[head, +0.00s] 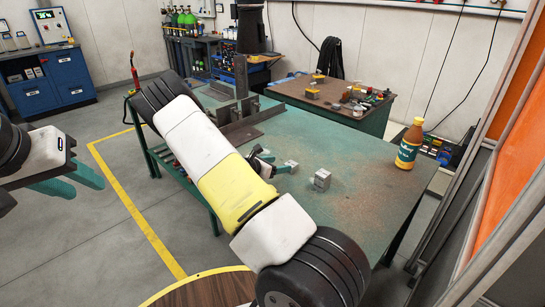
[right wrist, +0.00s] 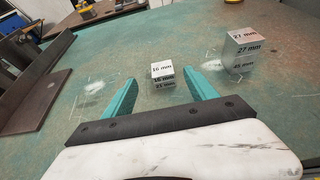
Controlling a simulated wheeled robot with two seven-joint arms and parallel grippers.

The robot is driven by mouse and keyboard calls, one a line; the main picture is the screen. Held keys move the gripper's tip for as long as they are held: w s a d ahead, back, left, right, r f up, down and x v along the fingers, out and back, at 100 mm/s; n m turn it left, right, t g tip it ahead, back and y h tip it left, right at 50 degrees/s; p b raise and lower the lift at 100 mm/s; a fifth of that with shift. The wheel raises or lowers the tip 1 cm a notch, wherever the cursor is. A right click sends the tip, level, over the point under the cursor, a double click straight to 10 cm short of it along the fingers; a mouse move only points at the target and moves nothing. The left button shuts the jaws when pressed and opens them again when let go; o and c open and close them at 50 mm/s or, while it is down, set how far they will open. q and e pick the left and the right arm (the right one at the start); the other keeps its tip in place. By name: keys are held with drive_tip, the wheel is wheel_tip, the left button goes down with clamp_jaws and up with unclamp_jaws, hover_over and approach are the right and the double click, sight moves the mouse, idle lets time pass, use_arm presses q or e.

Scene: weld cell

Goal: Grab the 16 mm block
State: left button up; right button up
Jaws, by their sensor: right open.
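The small pale metal block marked 16 mm (right wrist: 163,70) sits on the green table in the right wrist view. It also shows in the head view (head: 292,163), just beyond my right gripper (head: 275,161). In the right wrist view my right gripper (right wrist: 160,76) is open, with its teal fingers on either side of the block's line. The block lies near the fingertips with gaps on both sides; I cannot see contact. My left gripper (head: 88,181) is open and empty, over the floor at the left of the head view.
A larger metal block (right wrist: 241,50) marked 27 mm stands to the right; it also shows in the head view (head: 321,180). A dark angle-shaped steel piece (right wrist: 30,82) is on the left. A yellow bottle (head: 409,146) stands at the table's right edge. The table's front right is clear.

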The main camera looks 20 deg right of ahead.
sight(291, 163)
drive_tip(key=x, duration=0.7)
drive_tip(key=shift+s+f, duration=0.2)
drive_tip(key=shift+f, duration=0.1)
clamp_jaws()
drive_tip(key=shift+r, duration=0.1)
